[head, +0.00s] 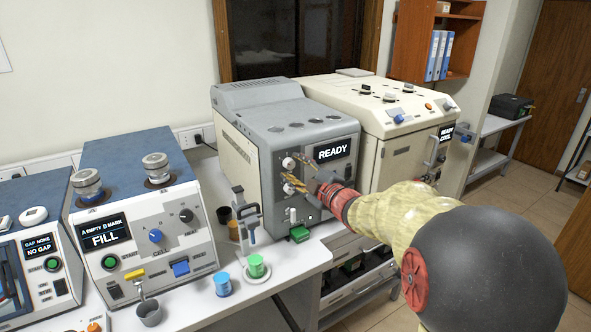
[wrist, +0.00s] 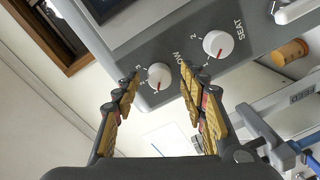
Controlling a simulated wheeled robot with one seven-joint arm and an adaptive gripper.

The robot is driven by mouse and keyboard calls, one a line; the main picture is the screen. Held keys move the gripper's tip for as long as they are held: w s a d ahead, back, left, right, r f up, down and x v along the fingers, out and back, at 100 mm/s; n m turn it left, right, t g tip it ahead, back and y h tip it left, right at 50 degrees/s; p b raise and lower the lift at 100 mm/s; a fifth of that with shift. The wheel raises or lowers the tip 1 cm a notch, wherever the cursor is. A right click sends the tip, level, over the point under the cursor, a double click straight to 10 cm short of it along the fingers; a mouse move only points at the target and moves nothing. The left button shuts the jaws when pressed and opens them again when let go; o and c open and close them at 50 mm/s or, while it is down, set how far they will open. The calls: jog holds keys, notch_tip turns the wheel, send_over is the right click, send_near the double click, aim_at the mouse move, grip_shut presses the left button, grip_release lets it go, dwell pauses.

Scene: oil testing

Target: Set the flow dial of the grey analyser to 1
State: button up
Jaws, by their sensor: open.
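The grey analyser (head: 262,140) stands on the bench in the head view, with its screen reading READY. Its flow dial is a white round knob (head: 288,162) with a red mark; in the wrist view the dial (wrist: 159,75) has its mark pointing toward the picture's bottom. The small scale numbers beside it are too blurred to tell the setting. A second white dial labelled SEAT (wrist: 218,44) is beside it. My gripper (wrist: 162,92) is open, its yellow-padded fingers spread either side of the flow dial, apparently short of touching it. It also shows before the analyser front in the head view (head: 297,169).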

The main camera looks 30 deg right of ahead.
jog(key=shift+s, duration=0.1)
jog(key=s, duration=1.1)
jog(key=shift+s+d+r, duration=0.15)
jog(key=shift+s+d, duration=0.25)
